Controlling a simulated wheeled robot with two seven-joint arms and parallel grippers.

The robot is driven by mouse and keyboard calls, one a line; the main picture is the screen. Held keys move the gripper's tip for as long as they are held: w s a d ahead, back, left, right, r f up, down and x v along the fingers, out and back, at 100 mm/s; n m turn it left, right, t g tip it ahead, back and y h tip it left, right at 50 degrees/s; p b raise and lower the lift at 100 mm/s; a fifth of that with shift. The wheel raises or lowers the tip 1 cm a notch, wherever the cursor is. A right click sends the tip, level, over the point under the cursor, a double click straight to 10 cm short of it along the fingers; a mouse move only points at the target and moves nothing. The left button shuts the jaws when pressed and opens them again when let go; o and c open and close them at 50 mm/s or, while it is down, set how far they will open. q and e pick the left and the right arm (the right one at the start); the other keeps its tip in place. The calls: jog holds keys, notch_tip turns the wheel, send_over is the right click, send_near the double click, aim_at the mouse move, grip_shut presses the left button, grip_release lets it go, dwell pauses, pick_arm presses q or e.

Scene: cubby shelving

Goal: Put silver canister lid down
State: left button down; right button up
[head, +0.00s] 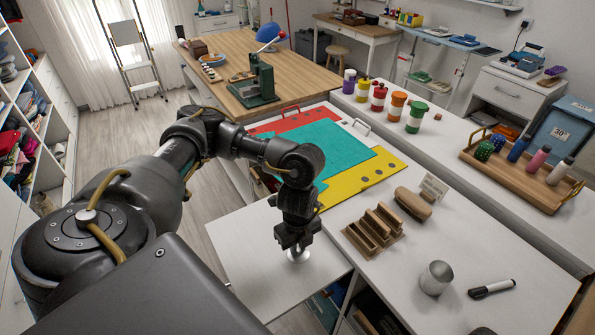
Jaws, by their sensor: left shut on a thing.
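My left gripper (296,245) points down over the white surface (245,245) left of the main counter. It is shut on the silver canister lid (299,258), a small pale round disc with a knob mostly hidden between the fingers. The lid is at or just above the surface; I cannot tell if it touches. The silver canister (436,278) stands upright on the white counter to the right, apart from the gripper. My right gripper is not in view.
A wooden slotted rack (373,231), a brush (413,204) and a small card (434,187) sit on the counter. A black marker (491,289) lies right of the canister. Colored mats (325,150) lie behind. The white surface around the lid is clear.

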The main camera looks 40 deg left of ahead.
pick_arm(q)
notch_tip(320, 180, down, 3)
jog(key=shift+a+f, duration=0.1)
jog(key=shift+f, duration=0.05)
jog(key=c, duration=1.4)
grip_release()
jog(key=shift+f, duration=0.1)
notch_tip(320, 180, up, 11)
jog(key=shift+f+p, duration=0.2)
jog(key=shift+p, duration=0.5)
jog(key=shift+r, duration=0.85)
